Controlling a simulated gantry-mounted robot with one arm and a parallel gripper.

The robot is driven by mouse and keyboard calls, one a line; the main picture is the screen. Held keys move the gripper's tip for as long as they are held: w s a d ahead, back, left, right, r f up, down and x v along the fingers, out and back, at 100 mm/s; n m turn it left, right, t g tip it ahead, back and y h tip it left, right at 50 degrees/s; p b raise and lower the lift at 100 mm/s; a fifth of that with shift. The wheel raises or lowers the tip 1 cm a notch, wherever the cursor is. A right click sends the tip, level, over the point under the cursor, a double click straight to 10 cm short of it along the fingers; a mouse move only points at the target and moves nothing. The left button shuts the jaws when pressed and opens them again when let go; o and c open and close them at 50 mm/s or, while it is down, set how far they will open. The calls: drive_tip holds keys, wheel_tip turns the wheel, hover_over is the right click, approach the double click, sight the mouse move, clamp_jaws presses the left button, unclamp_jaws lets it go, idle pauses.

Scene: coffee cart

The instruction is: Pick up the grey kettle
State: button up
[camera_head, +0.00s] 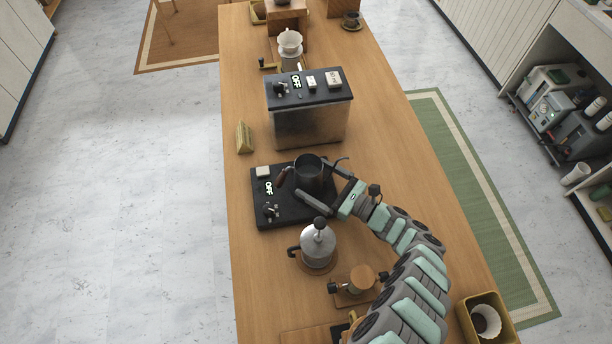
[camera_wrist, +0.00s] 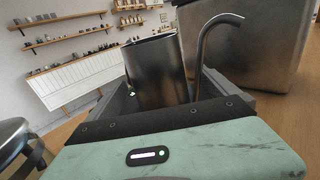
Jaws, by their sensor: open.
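The grey kettle (camera_head: 309,174) is a dark metal pot with a thin curved spout on its right and a brown handle on its left. It stands upright on the black hot plate (camera_head: 267,214), whose display reads OFF. My gripper (camera_head: 318,184) is open and low at the kettle's right side, with one finger passing in front of the body. In the wrist view, the kettle's body (camera_wrist: 157,75) and spout (camera_wrist: 204,48) rise between the spread fingers (camera_wrist: 167,92). Whether a finger touches the kettle cannot be told. The handle is hidden in the wrist view.
A silver pot (camera_head: 318,247) with a black handle stands close in front of the hot plate. A small wooden stand (camera_head: 356,286) is near my arm. A metal machine (camera_head: 308,122) stands behind the kettle. A small wedge-shaped sign (camera_head: 244,138) is at the left table edge.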

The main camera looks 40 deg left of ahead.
sight(298, 169)
drive_tip(key=a, duration=0.3)
drive_tip(key=shift+s+a+r, duration=0.1)
drive_tip(key=shift+s, duration=0.3)
drive_tip(key=c, duration=2)
